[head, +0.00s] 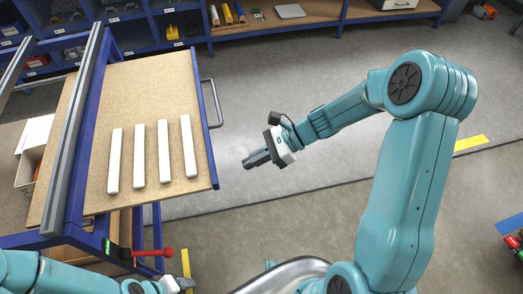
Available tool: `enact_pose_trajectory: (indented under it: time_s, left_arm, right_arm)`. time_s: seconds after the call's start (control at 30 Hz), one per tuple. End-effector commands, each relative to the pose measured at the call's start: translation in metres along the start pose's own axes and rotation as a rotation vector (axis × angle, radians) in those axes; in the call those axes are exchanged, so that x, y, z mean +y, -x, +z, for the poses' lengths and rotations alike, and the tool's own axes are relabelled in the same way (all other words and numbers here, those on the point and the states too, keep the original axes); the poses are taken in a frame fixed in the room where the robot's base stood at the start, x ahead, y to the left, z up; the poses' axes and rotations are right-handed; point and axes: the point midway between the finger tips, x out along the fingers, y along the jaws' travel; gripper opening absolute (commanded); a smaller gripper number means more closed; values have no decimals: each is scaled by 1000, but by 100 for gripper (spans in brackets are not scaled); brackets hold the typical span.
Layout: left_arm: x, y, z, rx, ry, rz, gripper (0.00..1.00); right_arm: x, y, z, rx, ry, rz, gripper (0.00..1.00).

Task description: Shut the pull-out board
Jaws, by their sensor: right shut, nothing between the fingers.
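The pull-out board (150,85) is a tan board with a blue front edge. It sticks out to the right from a blue-framed bench at the left of the head view. A grey bar handle (211,103) is on its right edge. Several white bars (165,147) lie side by side on it. My right gripper (246,164) is shut and empty, to the right of the board's near right corner and below the handle in the picture, apart from both.
Blue shelves (150,28) with bins line the back. White items and a box (30,165) are at the far left. The grey floor (290,90) right of the board is clear.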

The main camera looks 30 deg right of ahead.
Motion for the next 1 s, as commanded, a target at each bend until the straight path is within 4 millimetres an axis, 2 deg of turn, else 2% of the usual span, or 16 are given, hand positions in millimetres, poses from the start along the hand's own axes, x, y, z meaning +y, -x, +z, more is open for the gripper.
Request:
enact_pose_trajectory:
  time_s: [0.03,0.13,0.4,1.0]
  left_arm:
    - [0,-1,0,0,0,0,52]
    - [-1,-1,0,0,0,0,52]
    - [1,2,0,0,0,0,52]
    - [0,1,0,0,0,0,52]
  right_arm:
    - [1,-13,0,-1,0,6,0]
    - [1,-33,0,0,0,7,0]
    - [-2,-63,20,1,2,3,0]
    - [-4,-71,23,1,2,2,0]
